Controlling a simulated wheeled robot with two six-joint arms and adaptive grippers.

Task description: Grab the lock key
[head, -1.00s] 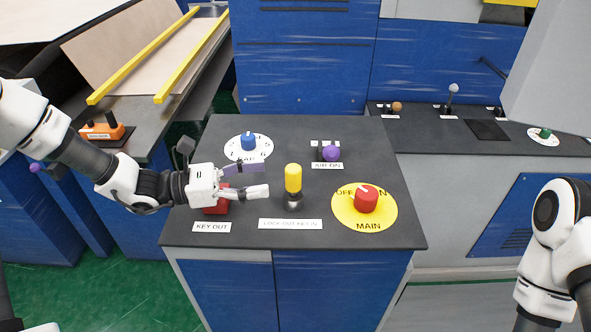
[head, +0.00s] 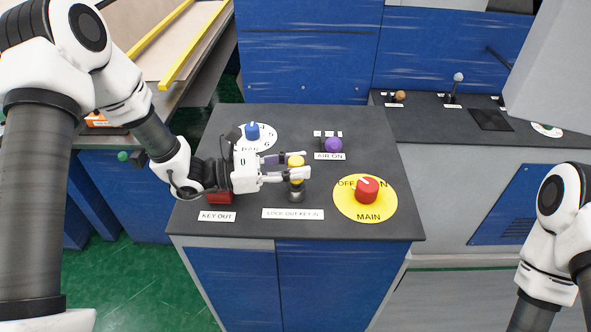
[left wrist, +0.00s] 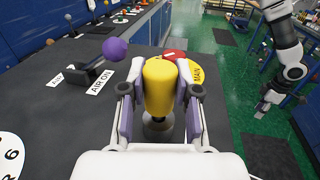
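The lock key is a yellow cylinder (head: 297,161) standing upright on a dark metal base (head: 296,195) behind the "LOCK OUT KEY IN" label (head: 293,214). My left gripper (head: 294,166) has one finger on the far side and one on the near side of the yellow cylinder. In the left wrist view the yellow cylinder (left wrist: 159,85) fills the space between the fingers (left wrist: 159,92), which appear to touch it on both sides. The key still stands in its base.
A red block (head: 219,197) sits under my left gripper, by the "KEY OUT" label (head: 217,216). A blue dial (head: 252,131), a purple knob (head: 333,145) and a red MAIN switch (head: 367,189) on a yellow disc stand close around.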

